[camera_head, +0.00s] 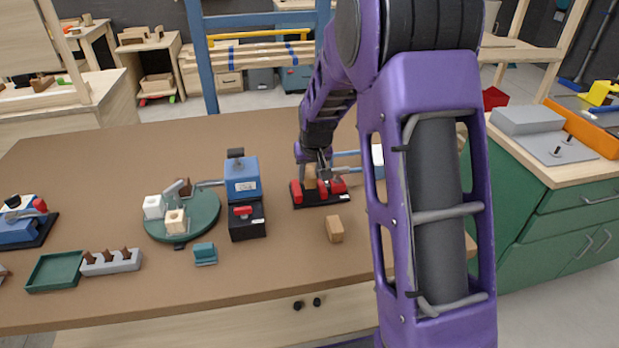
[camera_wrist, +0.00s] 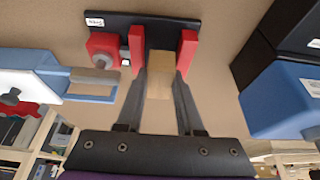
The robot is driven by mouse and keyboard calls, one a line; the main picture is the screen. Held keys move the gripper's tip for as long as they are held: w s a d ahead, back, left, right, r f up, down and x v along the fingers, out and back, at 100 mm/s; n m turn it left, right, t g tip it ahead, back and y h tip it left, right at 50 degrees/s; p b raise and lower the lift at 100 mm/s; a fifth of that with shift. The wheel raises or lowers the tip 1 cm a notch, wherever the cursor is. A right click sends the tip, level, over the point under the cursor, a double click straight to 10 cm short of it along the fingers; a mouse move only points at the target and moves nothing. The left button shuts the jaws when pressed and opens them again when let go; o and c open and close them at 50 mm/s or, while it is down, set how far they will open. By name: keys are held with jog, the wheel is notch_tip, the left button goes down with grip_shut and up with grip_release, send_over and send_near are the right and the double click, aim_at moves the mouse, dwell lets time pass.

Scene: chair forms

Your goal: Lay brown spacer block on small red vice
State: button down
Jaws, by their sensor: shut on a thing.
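The small red vice (camera_head: 331,187) stands on its black base in the middle of the table, below my gripper (camera_head: 316,168). In the wrist view, my gripper (camera_wrist: 160,78) is shut on a light brown block (camera_wrist: 159,74), one finger on each side. The block's far end shows between the two red jaws of the vice (camera_wrist: 187,48). I cannot tell whether it rests on the vice or hangs just above it. In the head view, the held block (camera_head: 310,178) is partly hidden by my gripper.
A second brown block (camera_head: 335,229) lies on the table in front of the vice. A blue and black device (camera_head: 242,180) stands to the left, beside a round green plate (camera_head: 198,226) bearing small blocks. A teal piece (camera_head: 204,253) lies near the front.

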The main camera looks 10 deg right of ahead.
jog(key=shift+f, duration=0.45)
jog(key=shift+f+b, duration=0.5)
jog(key=shift+f, duration=0.05)
jog(key=c, duration=0.5)
grip_release()
jog(key=shift+s+f, duration=0.1)
jog(key=shift+c, duration=0.2)
jog(key=shift+r+p, duration=0.45)
jog(key=p+v, duration=0.1)
jog(key=v, duration=1.1)
jog(key=shift+r+p, duration=0.2)
jog(key=shift+p, duration=0.15)
jog(key=shift+r, duration=0.1)
